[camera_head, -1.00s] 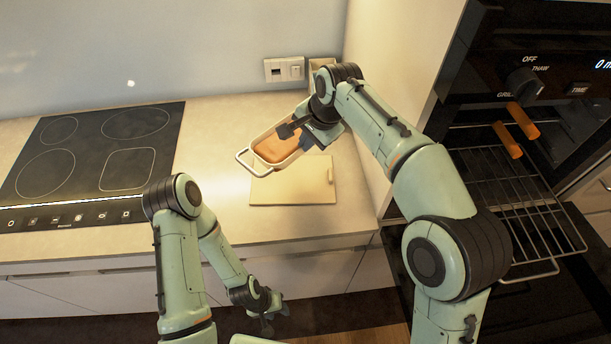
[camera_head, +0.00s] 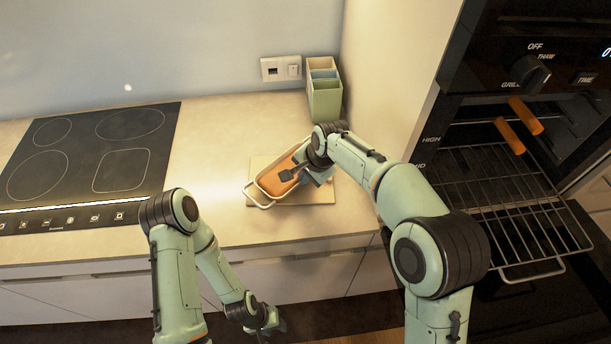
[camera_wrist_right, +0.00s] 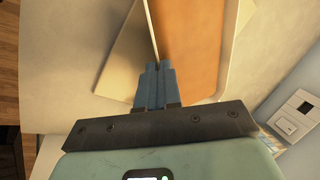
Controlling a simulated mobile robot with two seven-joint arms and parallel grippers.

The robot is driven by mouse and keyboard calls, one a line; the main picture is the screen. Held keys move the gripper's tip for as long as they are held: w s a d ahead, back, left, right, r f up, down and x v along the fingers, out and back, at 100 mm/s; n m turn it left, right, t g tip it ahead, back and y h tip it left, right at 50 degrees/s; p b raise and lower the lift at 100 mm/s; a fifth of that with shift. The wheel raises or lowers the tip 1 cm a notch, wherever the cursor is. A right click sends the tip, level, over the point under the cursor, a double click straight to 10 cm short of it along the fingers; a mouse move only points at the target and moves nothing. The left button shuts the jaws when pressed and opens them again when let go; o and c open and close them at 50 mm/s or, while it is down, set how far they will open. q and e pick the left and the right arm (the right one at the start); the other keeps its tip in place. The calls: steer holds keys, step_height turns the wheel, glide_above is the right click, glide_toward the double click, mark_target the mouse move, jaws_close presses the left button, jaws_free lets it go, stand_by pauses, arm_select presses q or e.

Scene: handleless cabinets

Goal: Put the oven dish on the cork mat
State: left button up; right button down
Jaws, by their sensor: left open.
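The oven dish (camera_head: 270,187) is a pale, long dish with an orange-brown inside and a looped white handle at its near-left end. It is over the cork mat (camera_head: 321,194), a light tan square on the counter, and its left end juts past the mat. I cannot tell whether it touches the mat. My right gripper (camera_head: 296,171) is at the dish's right side. In the right wrist view its fingers (camera_wrist_right: 157,75) are together on the rim of the dish (camera_wrist_right: 195,45). My left gripper (camera_head: 266,325) is open and empty, low in front of the cabinets.
A green box with compartments (camera_head: 324,97) stands at the back corner by the wall. A black cooktop (camera_head: 90,160) is on the left. At the right, the oven is open with its wire rack (camera_head: 510,215) pulled out. Counter between cooktop and mat is clear.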

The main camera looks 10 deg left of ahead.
steer(key=c, duration=1.3)
jaws_free()
steer(key=shift+c, duration=0.2)
steer(key=v, duration=1.2)
